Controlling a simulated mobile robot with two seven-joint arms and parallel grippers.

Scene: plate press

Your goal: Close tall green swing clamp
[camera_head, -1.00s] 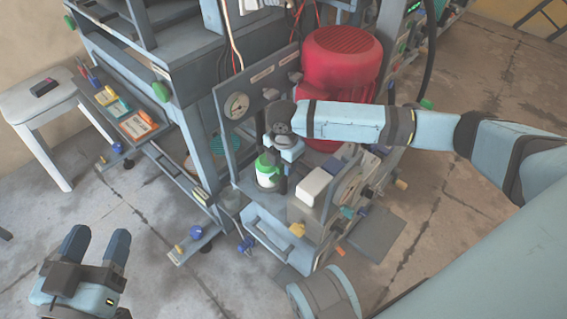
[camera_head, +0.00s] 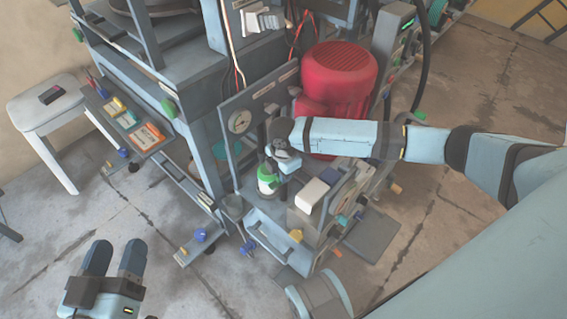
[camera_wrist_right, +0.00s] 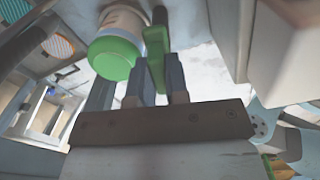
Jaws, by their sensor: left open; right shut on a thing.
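A green clamp handle (camera_wrist_right: 155,45) stands between the fingers of my right gripper (camera_wrist_right: 157,85) in the right wrist view, and the gripper is shut on it. A white container with a green cap (camera_wrist_right: 115,55) is beside the handle on the left. In the head view, the white and green container (camera_head: 267,180) stands on the press unit, just below my right gripper (camera_head: 280,165). The wrist and arm hide most of that gripper and the clamp there. My left gripper (camera_head: 116,262) is open and empty over the floor at lower left.
A red motor (camera_head: 338,75) stands behind my right arm. A pressure gauge (camera_head: 240,121) is on the upright panel left of it. A white box (camera_head: 312,194) sits right of the container. A white stool (camera_head: 48,108) is at far left. The floor around my left gripper is clear.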

